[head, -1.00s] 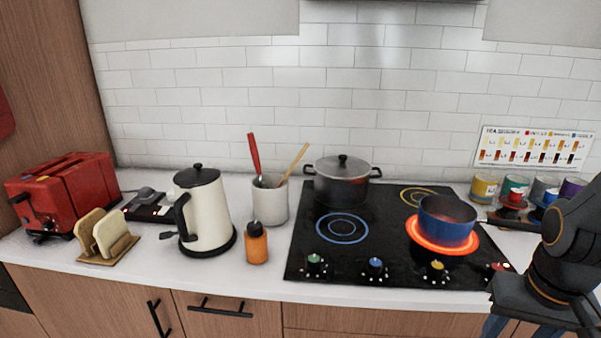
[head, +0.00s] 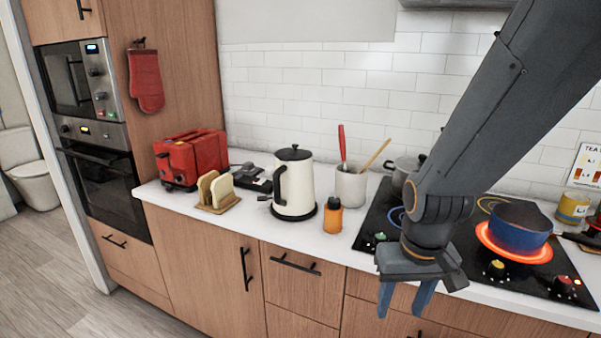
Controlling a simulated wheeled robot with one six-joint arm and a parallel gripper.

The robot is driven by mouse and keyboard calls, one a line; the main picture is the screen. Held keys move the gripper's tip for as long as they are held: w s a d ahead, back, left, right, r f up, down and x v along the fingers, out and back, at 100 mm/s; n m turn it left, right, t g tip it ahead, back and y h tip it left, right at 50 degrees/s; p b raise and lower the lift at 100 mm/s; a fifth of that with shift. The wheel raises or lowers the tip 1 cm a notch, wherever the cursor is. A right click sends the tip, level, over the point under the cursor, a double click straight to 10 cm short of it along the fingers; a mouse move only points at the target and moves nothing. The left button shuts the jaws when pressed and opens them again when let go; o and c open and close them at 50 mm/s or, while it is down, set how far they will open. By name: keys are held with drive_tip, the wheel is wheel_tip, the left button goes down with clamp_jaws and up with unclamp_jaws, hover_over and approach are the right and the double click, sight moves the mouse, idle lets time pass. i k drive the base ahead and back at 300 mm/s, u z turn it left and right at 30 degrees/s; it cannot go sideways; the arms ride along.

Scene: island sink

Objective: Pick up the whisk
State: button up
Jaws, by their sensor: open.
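No whisk can be made out for certain. A white crock (head: 350,187) on the counter holds a red-handled utensil (head: 342,143) and a wooden-handled utensil (head: 375,154). Their lower ends are hidden inside the crock, so I cannot tell whether either is a whisk. My gripper (head: 404,300) is open and empty, with blue fingers pointing down. In the picture it is in front of the counter's front edge, below and to the right of the crock.
An orange bottle (head: 332,217) and a cream kettle (head: 294,185) stand left of the crock. A dark pot (head: 402,170) is partly hidden behind my arm. A blue pan (head: 519,226) sits on a glowing red burner. A red toaster (head: 191,157) and toast rack (head: 217,191) are farther left.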

sight(341, 134)
drive_tip(key=u, duration=1.85)
drive_tip(key=i, duration=1.4)
drive_tip(key=u, duration=0.05)
